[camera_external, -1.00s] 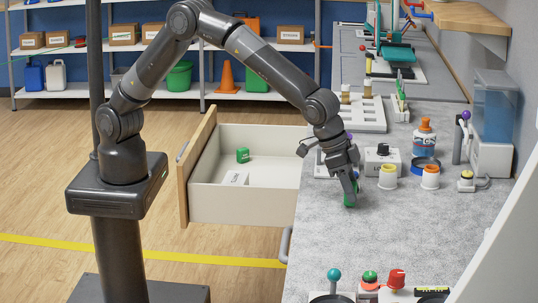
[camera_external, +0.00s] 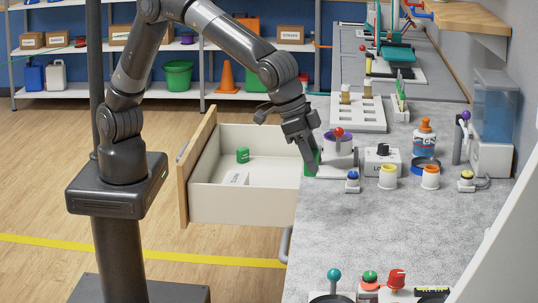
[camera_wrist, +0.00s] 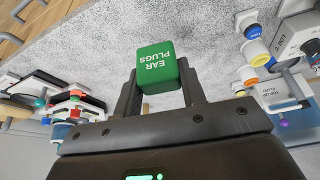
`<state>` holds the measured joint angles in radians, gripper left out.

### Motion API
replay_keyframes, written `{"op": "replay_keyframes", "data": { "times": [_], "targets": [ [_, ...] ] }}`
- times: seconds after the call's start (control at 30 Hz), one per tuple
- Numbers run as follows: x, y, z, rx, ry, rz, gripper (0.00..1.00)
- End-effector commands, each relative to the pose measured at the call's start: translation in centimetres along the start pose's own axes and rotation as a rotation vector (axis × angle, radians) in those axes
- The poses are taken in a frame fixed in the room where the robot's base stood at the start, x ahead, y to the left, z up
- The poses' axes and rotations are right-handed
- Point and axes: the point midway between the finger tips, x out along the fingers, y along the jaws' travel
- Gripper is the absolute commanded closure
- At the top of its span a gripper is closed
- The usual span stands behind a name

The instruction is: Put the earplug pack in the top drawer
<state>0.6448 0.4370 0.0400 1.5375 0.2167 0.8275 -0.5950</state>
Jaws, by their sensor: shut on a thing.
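The earplug pack is a small green box with white "EAR PLUGS" lettering, seen between my fingers in the wrist view (camera_wrist: 157,66). My gripper (camera_external: 312,168) is shut on it, near the left edge of the grey worktop in the external view. There the pack (camera_external: 311,161) is partly hidden by my fingers. The top drawer (camera_external: 240,206) is pulled open to the left of the worktop, just left of my gripper. Inside it lie another small green box (camera_external: 243,155) and a white labelled box (camera_external: 236,179). The rest of the drawer floor is bare.
A purple-rimmed pot with a red knob (camera_external: 339,141) stands just right of my gripper. The worktop's front middle is clear.

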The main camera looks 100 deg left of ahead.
Motion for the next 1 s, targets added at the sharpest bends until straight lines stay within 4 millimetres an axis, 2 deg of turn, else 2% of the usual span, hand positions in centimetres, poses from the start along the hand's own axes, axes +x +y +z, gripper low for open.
{"op": "replay_keyframes", "data": {
  "times": [0.23, 0.5, 0.77, 0.87, 1.0],
  "targets": [
    [-0.8, 0.1, -0.3, 0.000, 0.003, 0.001, 0.84],
    [-5.1, 0.0, -2.1, -0.002, 0.004, 0.001, 0.84],
    [-5.4, -6.0, -1.7, -0.165, -0.002, -0.089, 0.84],
    [-5.8, -9.1, -1.3, -0.257, -0.002, -0.134, 0.84],
    [-6.8, -15.2, -0.3, -0.438, -0.001, -0.218, 0.84]
  ]
}}
